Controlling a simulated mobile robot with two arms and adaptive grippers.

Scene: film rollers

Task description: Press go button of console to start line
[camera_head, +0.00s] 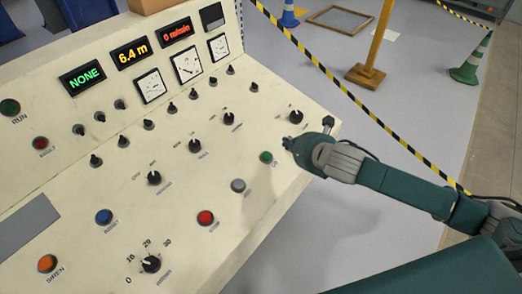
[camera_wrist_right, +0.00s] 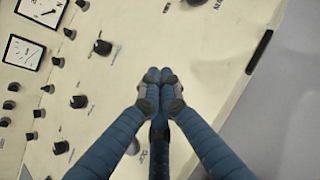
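The console (camera_head: 120,180) has a cream sloping panel that fills the left and middle of the head view. The green go button (camera_head: 266,156) sits near its right edge. My right gripper (camera_head: 288,143) is just right of this button and slightly farther up the panel, close over the surface. I cannot tell whether it touches the panel. In the right wrist view, its blue fingers (camera_wrist_right: 159,76) are closed together at the tips with nothing between them, and I cannot make out the go button there. My left gripper is not in view.
A grey button (camera_head: 238,185), a red button (camera_head: 206,217) and a black knob (camera_head: 296,117) surround the go button. Displays (camera_head: 130,54) line the panel's back. A striped barrier tape (camera_head: 360,107) crosses behind my right arm.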

